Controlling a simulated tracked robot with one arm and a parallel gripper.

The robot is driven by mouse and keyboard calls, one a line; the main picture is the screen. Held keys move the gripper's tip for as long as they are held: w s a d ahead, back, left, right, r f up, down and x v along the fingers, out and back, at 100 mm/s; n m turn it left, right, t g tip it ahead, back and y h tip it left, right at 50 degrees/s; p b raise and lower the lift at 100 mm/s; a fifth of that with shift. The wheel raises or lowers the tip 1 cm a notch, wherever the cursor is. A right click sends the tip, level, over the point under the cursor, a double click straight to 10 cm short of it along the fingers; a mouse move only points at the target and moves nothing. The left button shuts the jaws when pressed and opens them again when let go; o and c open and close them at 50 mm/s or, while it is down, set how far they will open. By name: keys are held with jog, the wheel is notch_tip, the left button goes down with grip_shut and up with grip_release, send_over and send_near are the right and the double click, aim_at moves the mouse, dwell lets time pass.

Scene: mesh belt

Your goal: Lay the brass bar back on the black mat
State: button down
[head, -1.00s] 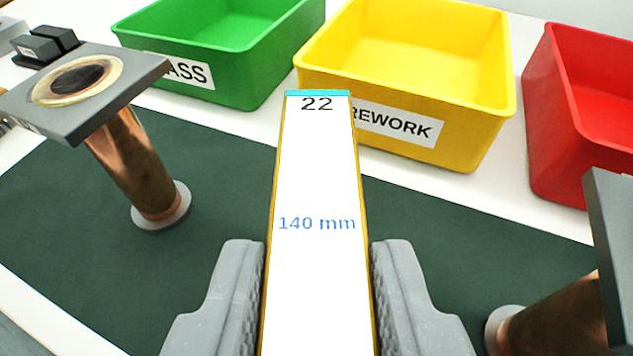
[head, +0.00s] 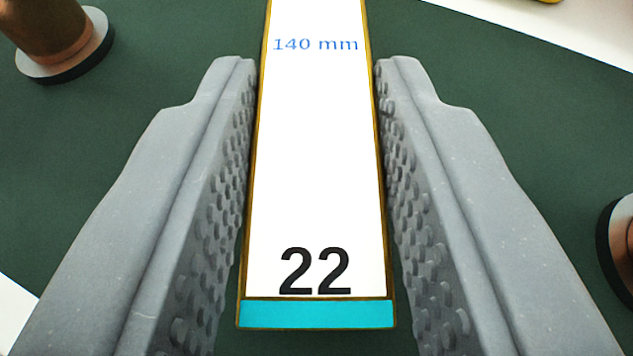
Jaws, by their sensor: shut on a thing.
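The brass bar (head: 315,180) runs lengthwise through the middle of the head view. It shows thin brass edges, a white label reading "140 mm" and "22", and a cyan band across its near end. My gripper (head: 315,80) is shut on the bar, with a ridged grey finger along each side. The bar's far end is cut off by the top of the picture.
A copper post on a round grey foot (head: 62,62) stands at the upper left. Part of another round foot (head: 622,250) shows at the right edge. White tabletop (head: 585,40) shows at the upper right, with a sliver of a yellow bin.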

jog(key=shift+f, duration=0.8)
jog(key=c, duration=1.1)
grip_release()
jog(key=shift+p+v, duration=0.75)
jog(key=shift+v, duration=5.25)
jog(key=shift+r, duration=0.15)
